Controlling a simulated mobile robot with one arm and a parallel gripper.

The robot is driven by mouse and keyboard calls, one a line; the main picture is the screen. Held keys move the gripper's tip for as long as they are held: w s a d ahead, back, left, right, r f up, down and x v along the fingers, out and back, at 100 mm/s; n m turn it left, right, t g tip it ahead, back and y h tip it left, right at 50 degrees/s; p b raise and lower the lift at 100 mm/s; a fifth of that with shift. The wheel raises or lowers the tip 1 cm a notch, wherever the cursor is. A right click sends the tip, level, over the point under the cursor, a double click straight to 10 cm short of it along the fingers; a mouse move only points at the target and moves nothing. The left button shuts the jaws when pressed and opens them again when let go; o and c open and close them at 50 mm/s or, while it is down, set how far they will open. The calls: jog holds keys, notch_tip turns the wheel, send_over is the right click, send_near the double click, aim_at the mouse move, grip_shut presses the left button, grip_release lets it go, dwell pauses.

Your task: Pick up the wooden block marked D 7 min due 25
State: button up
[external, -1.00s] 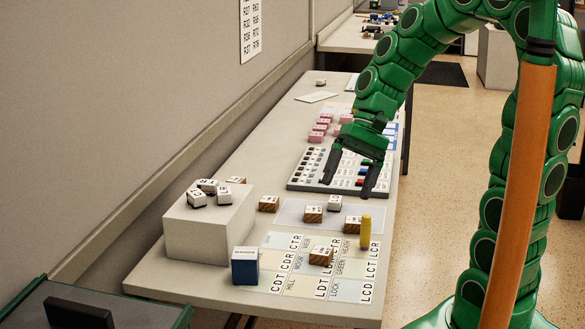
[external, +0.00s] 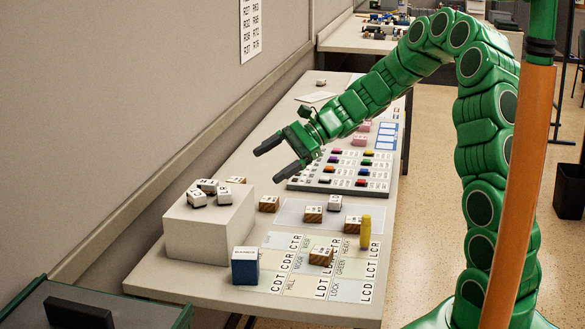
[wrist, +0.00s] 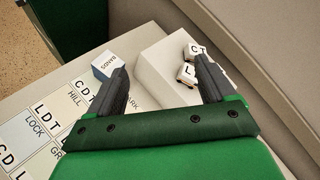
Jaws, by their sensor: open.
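My gripper (external: 266,164) is open and empty, above the table behind the pale box. In the wrist view my open fingers (wrist: 160,76) show no wooden block clearly between them.
The pale box (external: 205,235) carries several white lettered cubes (external: 207,186). A blue block (external: 245,267) and an upright yellow peg (external: 365,232) stand near the lettered mat (external: 275,285). A grey tray of coloured pieces (external: 345,183) lies farther back. The wall borders the table's left.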

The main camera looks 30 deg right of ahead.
jog(key=w+d+f+m+t, duration=0.4)
jog(key=w+d+f+m, duration=0.4)
jog(key=w, duration=0.4)
jog(key=m+t+h, duration=0.3)
jog(key=m, duration=0.2)
send_near(268, 199)
jog(key=shift+w+a+f, duration=0.35)
jog(key=shift+w+f, duration=0.1)
jog(key=shift+w, duration=0.15)
jog(key=shift+x, duration=3.9)
jog(key=shift+s+a, duration=0.1)
jog(key=shift+c, duration=0.3)
jog(key=c, duration=1)
jog(key=shift+r, duration=0.15)
